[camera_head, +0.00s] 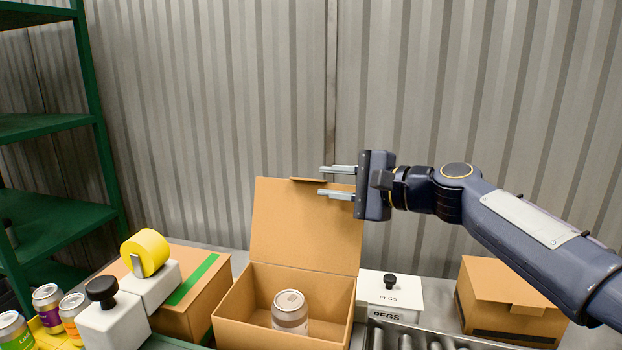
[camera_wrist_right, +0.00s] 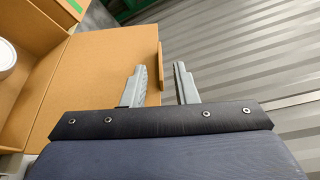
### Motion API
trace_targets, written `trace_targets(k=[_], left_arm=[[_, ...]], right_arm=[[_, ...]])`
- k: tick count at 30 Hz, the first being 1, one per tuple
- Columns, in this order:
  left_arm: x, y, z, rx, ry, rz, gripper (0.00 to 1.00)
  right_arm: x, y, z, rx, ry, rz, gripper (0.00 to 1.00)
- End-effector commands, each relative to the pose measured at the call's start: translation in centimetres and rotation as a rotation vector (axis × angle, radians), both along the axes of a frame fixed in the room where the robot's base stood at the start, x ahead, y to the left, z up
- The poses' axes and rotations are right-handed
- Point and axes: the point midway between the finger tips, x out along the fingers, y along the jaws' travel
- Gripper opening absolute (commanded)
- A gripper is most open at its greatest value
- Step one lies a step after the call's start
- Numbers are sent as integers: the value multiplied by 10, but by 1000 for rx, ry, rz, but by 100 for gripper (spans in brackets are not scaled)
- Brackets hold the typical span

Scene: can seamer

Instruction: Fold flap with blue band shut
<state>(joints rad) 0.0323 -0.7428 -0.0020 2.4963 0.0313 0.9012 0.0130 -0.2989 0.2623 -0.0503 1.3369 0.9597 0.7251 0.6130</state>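An open cardboard box (camera_head: 335,300) stands in the middle with a silver-topped can (camera_head: 290,310) inside. Its lid flap (camera_head: 305,230) stands upright at the back, inner face toward me; no blue band shows on it. My right gripper (camera_head: 338,181) is at the flap's upper right corner, fingers apart and pointing left. In the right wrist view, one finger of the gripper (camera_wrist_right: 162,84) overlaps the flap (camera_wrist_right: 100,80) and the other lies past its edge. Nothing is between them; whether they touch the flap cannot be told. My left gripper is not in view.
A green-banded closed box (camera_head: 205,300) stands left, near a yellow tape roll (camera_head: 146,252) and several cans. A white PEGS box (camera_head: 405,293) and another cardboard box (camera_head: 505,300) stand right. A green shelf (camera_head: 45,215) is far left; a corrugated wall is behind.

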Motion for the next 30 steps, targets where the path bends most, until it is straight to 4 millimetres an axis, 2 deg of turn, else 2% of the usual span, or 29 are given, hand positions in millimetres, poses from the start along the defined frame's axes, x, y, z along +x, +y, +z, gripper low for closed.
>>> trace_targets(k=[3,9,20,26,30], left_arm=[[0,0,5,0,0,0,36],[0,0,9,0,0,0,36],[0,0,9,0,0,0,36],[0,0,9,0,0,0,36],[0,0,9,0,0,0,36]], right_arm=[[12,17,-2,-2,2,2,26],[26,35,-6,-1,0,0,26],[29,40,-7,-2,-2,-1,26],[29,40,-7,-2,0,0,0],[29,40,-7,-2,0,0,0]])
